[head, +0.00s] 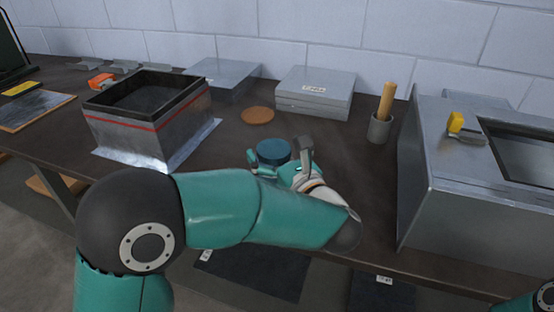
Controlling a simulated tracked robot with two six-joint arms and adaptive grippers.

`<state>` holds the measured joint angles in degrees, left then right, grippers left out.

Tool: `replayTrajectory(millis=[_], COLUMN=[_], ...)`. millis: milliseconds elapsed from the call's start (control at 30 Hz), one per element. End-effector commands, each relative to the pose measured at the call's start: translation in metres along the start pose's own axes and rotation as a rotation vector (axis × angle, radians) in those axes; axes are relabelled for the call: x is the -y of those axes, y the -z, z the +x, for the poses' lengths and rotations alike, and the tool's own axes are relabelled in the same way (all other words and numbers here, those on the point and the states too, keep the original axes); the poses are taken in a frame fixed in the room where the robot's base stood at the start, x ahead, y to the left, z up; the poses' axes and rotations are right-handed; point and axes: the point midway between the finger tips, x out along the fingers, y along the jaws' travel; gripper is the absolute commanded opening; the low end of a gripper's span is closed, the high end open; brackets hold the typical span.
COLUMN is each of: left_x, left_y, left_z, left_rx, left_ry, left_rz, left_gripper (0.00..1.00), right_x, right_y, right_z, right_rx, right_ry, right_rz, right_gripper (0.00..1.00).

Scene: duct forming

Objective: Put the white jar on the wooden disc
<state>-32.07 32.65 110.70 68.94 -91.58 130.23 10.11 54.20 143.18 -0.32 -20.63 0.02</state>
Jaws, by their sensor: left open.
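The wooden disc (257,115) lies flat and bare on the dark table, in front of the grey metal boxes. A round dark blue top (273,150) shows nearer me, between the fingers of my left gripper (279,155). It may be the lid of the white jar, but its body is mostly hidden by my gripper and I see no clear white wall. My left gripper is open, with one finger on each side of this round thing; I cannot tell whether they touch it. My right gripper is out of view.
A metal duct box with a black rim (147,120) stands left of the disc. Flat grey boxes (315,91) stand behind. A grey cup with a wooden handle (380,128) and a large metal box (415,170) stand right. The table between the disc and the cup is clear.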

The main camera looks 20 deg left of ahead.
Motion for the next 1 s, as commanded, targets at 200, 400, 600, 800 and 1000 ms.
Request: replayTrajectory(millis=[200, 400, 600, 800, 1000], left_x=[-0.0010, 0.0008, 0.0018, 0.0016, 0.0016], left_y=[0.0013, 0.0014, 0.0012, 0.0010, -0.0009], left_z=[0.0043, 0.0035, 0.0028, 0.0029, 0.0030], left_rx=[-0.001, -0.001, -0.001, 0.000, 0.003], left_ry=[0.004, 0.007, 0.008, 0.008, 0.008], left_rz=[0.001, 0.001, 0.001, 0.001, -0.001], left_gripper=[1.00, 0.87, 0.53, 0.20, 0.02], right_x=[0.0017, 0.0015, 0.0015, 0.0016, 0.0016], right_y=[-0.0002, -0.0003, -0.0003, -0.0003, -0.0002], right_z=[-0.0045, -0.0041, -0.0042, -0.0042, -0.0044], right_rx=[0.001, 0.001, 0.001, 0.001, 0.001], right_ry=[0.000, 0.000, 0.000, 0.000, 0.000], right_rz=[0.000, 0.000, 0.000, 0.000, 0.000], right_gripper=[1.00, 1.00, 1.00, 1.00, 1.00])
